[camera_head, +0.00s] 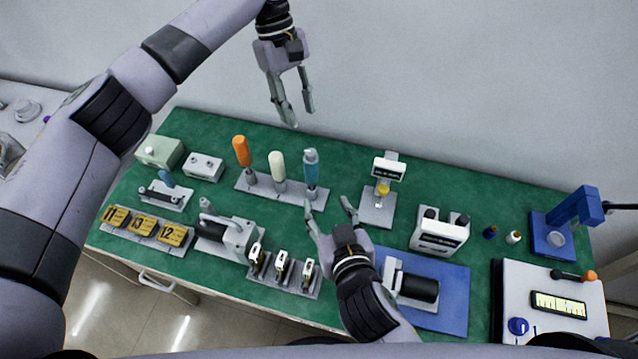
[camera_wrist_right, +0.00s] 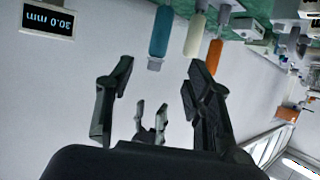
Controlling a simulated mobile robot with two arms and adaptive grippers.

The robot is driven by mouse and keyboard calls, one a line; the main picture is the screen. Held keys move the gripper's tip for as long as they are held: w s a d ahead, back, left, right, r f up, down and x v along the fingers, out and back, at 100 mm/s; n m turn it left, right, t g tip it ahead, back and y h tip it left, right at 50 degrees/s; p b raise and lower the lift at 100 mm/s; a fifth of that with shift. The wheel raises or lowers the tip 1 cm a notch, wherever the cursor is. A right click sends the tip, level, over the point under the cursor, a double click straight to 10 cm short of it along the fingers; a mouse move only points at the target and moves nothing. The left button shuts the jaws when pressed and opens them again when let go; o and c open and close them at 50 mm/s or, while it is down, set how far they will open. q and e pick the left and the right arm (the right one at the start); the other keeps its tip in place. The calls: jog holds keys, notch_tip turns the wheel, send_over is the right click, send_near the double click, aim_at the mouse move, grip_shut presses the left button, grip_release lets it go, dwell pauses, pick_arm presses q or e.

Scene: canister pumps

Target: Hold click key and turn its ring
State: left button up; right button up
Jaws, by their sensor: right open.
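Three upright handled tools stand in a grey rack (camera_head: 255,187): an orange one (camera_head: 241,151), a white one (camera_head: 277,163) and a blue one (camera_head: 311,168). They also show in the right wrist view, the blue one (camera_wrist_right: 160,38) nearest the jaws. I cannot tell for sure which is the click key, and no ring is clear. My right gripper (camera_head: 328,204) is open and empty, just in front and right of the blue tool, apart from it. My left gripper (camera_head: 299,115) is open and empty, above and behind the rack, fingers pointing down.
A display stand (camera_head: 380,200) is right of the rack. Grey fixtures (camera_head: 230,237), a holder with small tools (camera_head: 283,272) and numbered yellow blocks (camera_head: 145,226) line the front. A blue mat (camera_head: 450,305) with a black cylinder is right of my right arm. Green table shows between.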

aim_at(313, 173)
jog(key=x, duration=1.5)
jog(key=shift+w+a+f, duration=0.1)
jog(key=shift+w+f, duration=0.05)
jog(key=shift+w, duration=0.2)
grip_shut()
pick_arm(q)
jog(key=shift+o, duration=0.4)
